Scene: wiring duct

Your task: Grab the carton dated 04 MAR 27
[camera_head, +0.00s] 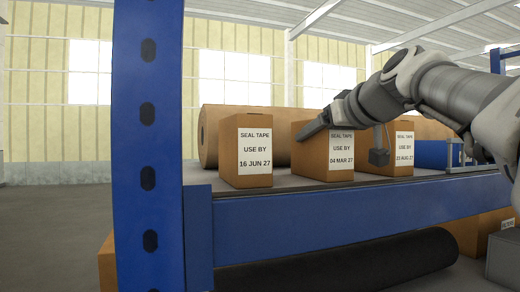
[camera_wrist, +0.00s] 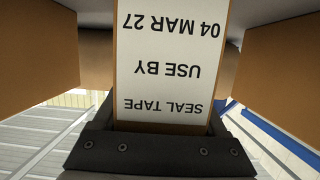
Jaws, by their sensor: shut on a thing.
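The carton dated 04 MAR 27 (camera_head: 309,157) is a brown box with a white "SEAL TAPE USE BY" label, the middle one of three on the shelf. It looks upright at shelf level; I cannot tell whether its base touches. My gripper (camera_head: 345,143) is shut on this carton, one dark finger at its left and the other at its right. In the wrist view the label of the carton (camera_wrist: 165,72) is upside down and fills the middle, directly before the dark gripper body. The fingertips are hidden there.
A carton dated 16 JUN 27 (camera_head: 229,155) stands to the left, and another, seemingly 15 AUG 27 (camera_head: 386,165), close on the right. Large brown rolls (camera_head: 215,120) lie behind. A blue upright (camera_head: 148,150) and blue beam (camera_head: 350,220) frame the shelf; a black roll (camera_head: 350,262) lies below.

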